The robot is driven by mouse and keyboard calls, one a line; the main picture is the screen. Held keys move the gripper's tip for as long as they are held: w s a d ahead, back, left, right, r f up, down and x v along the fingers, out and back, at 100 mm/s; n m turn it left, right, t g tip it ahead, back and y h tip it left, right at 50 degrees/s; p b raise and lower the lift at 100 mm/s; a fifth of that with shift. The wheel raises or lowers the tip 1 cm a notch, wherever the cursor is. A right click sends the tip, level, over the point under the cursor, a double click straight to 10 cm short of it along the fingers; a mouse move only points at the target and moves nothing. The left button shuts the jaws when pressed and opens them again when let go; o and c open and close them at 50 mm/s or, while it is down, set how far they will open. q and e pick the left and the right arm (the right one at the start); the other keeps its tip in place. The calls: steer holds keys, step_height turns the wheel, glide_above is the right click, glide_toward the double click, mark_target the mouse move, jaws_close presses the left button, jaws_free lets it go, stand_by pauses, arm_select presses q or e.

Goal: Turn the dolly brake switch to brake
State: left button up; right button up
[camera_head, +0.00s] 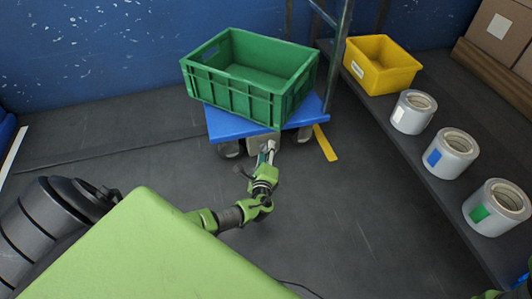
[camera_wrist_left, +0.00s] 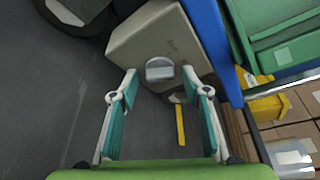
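The dolly (camera_head: 232,125) is a blue platform on casters against the back wall. A beige box (camera_wrist_left: 150,48) is mounted under its edge and also shows in the head view (camera_head: 257,143). The brake switch, a small silver-grey knob (camera_wrist_left: 160,70), sticks out of the box's face. My left gripper (camera_head: 267,152) reaches to the box from the front. In the wrist view the left gripper (camera_wrist_left: 162,85) is open, one finger on each side of the knob, with visible gaps and nothing held. Contact cannot be told.
A green crate (camera_head: 240,95) sits on the dolly. A dark shelf (camera_head: 400,148) at right carries a yellow bin (camera_head: 383,75) and white rolls (camera_head: 452,152). A metal post (camera_head: 338,55) stands right of the dolly. Yellow tape (camera_head: 325,143) marks the floor. The front floor is clear.

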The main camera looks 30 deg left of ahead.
arm_select(q)
steer(key=v, duration=1.2)
stand_by(0.5)
